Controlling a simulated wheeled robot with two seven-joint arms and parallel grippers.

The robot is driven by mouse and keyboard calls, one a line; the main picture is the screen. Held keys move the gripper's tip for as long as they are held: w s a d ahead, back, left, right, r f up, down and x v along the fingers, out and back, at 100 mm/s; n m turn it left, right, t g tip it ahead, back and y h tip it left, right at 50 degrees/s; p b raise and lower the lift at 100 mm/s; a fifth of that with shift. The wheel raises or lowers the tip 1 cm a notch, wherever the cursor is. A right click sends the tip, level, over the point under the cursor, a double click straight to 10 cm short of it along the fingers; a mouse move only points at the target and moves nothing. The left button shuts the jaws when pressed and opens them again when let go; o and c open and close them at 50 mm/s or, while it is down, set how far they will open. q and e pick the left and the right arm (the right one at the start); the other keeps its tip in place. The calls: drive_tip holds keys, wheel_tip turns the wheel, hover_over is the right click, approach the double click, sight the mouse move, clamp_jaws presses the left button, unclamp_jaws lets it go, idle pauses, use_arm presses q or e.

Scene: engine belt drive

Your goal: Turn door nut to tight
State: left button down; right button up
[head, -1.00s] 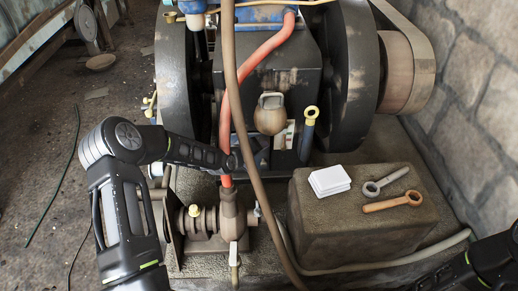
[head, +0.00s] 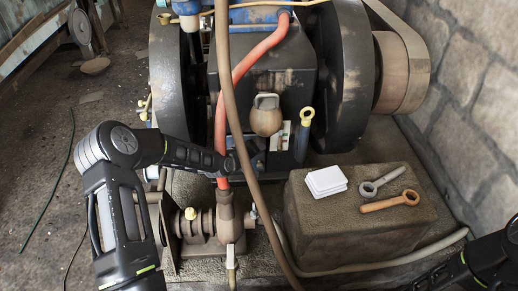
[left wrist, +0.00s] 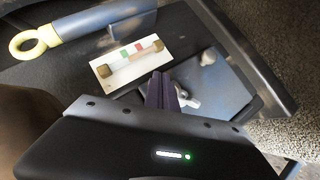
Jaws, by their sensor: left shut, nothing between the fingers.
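The door nut (left wrist: 187,99), a small pale metal wing nut, sits on a blue-grey door (left wrist: 213,88) in the left wrist view. My left gripper (left wrist: 163,78) is shut and empty, with its dark fingertips just left of the nut; they partly hide it, and I cannot tell whether they touch. A white plate (left wrist: 128,63) with red and green marks lies behind the fingers. In the head view, my left gripper (head: 254,156) reaches in front of the engine's lower front, behind the brown hose. The nut cannot be made out there. Only my right arm shows, at lower right.
A brown hose (head: 240,135) and a red hose (head: 222,125) run close to my left gripper. A blue-handled part with a yellow ring (head: 303,135) stands right of it. A stone block (head: 345,223) holds a white box (head: 327,180) and two wrenches (head: 390,203).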

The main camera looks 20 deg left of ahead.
idle(0.8)
